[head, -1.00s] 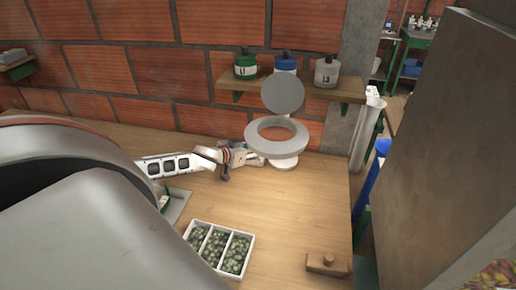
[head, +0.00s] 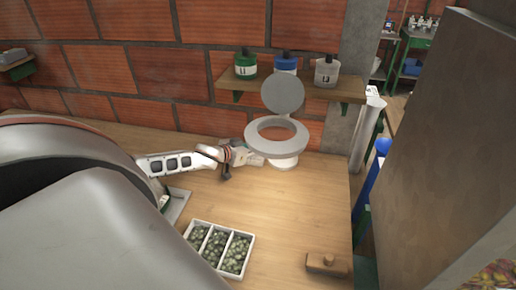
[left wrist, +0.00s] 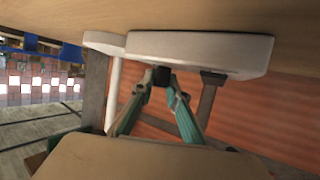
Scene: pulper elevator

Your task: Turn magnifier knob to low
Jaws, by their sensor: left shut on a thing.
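The magnifier (head: 276,134) stands at the back right of the wooden bench. It has a grey ring, a raised round lid (head: 283,95) and a white base (head: 284,163). My left gripper (head: 256,158) reaches in from the left beside the base. In the left wrist view the magnifier base (left wrist: 205,50) is a pale block across the top. A small dark knob (left wrist: 161,76) is on the base's edge. My left gripper (left wrist: 161,85) is shut on it with teal fingers. The knob's setting cannot be read. My right gripper is out of view.
A white tray (head: 207,226) with three compartments of green beans lies at the front. A wooden block (head: 327,264) sits near the front right corner. A shelf (head: 315,89) with bottles hangs behind the magnifier. A large brown panel (head: 440,150) stands right of the bench.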

